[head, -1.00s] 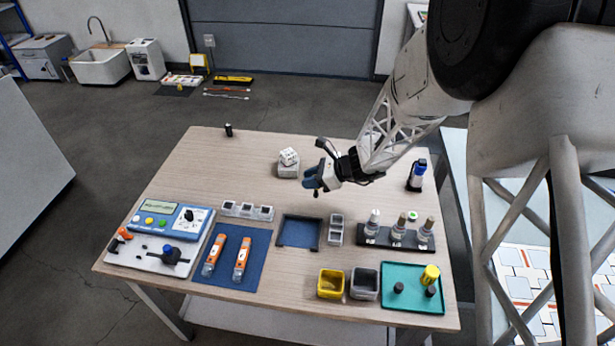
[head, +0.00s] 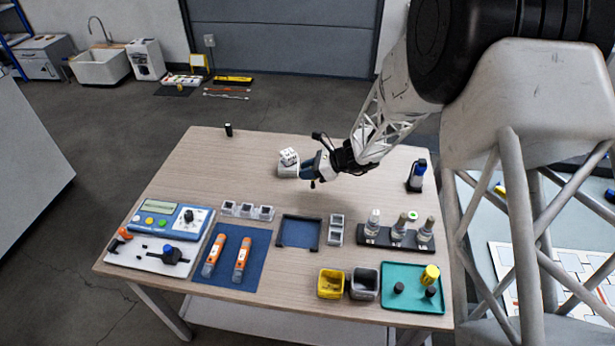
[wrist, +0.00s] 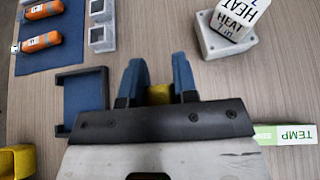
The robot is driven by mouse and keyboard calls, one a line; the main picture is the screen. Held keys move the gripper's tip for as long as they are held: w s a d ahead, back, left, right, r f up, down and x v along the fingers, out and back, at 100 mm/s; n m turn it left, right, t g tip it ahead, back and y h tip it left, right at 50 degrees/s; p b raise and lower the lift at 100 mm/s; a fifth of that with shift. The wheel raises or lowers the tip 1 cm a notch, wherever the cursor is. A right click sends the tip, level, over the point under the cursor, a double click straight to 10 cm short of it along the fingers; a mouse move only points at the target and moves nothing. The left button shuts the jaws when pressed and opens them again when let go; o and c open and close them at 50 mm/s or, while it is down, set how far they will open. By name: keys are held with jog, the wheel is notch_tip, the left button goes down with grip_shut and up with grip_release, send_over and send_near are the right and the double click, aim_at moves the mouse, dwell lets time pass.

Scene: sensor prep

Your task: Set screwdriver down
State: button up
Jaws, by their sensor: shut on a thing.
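My gripper (head: 308,173) is over the back middle of the table, in front of the white cube. In the wrist view its blue fingers (wrist: 159,88) are closed on a yellow piece (wrist: 158,94), which looks like the screwdriver's handle. Most of the held thing is hidden by the fingers and palm, and its tip cannot be made out. A dark blue low-walled tray (head: 299,233) stands empty nearer the table's front; it also shows left of the fingers in the wrist view (wrist: 83,96).
The lettered cube (head: 288,156) sits on a white base close to my gripper. Small bins (head: 336,229), a bottle rack (head: 384,241), a blue mat (head: 254,265) with orange tubes, a yellow bin (head: 331,284) and a teal tray (head: 391,302) fill the front.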

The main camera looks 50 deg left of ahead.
jog(key=shift+f, duration=1.35)
jog(key=shift+f, duration=0.1)
jog(key=o, duration=0.9)
jog(key=shift+o, duration=0.2)
jog(key=v, duration=1.2)
